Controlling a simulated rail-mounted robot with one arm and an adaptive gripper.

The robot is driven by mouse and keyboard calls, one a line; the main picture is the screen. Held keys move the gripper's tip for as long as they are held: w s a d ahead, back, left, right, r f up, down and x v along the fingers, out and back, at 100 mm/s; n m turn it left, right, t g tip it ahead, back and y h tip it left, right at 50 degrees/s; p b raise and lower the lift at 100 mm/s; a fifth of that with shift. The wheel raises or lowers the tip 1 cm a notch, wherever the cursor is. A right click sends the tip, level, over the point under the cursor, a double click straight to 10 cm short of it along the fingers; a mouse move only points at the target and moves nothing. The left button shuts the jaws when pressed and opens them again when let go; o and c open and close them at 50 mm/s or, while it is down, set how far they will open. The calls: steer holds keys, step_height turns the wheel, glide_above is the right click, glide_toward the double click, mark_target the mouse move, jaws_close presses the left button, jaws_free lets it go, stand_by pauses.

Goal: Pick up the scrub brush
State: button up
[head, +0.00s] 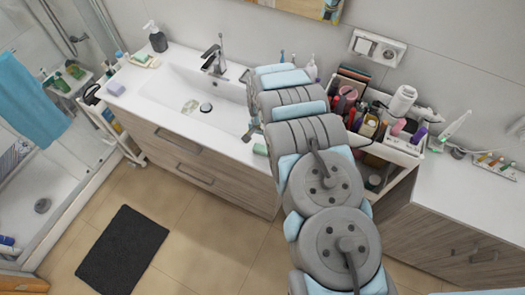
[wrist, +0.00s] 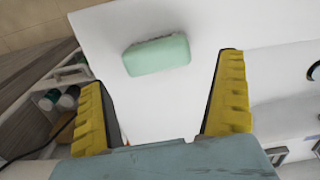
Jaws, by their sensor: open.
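A mint-green rounded block (wrist: 157,55) lies on the white counter (wrist: 130,25) in the wrist view. In the head view a small green piece (head: 260,149) shows at the counter's front edge, beside my arm. My gripper (wrist: 161,72) is open and empty, with its yellow fingers to the left and right of the block's near side and clear gaps on both sides. In the head view my arm hides most of the gripper.
The white sink basin (head: 222,98) with a faucet (head: 213,60) lies left of my arm. A cosmetics cart (head: 395,150), crowded with bottles, stands to the right. A purple sponge (head: 116,89) and a dark soap dispenser (head: 157,40) are at the counter's left end.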

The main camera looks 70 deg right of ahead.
mark_target(263, 148)
steer(key=shift+s+a+f+b, duration=0.1)
steer(key=shift+f+b, duration=0.35)
steer(key=shift+f, duration=0.95)
steer(key=shift+s+f+b, duration=0.1)
steer(key=shift+f+b, duration=0.35)
steer(key=shift+f, duration=0.9)
steer(key=c, duration=1)
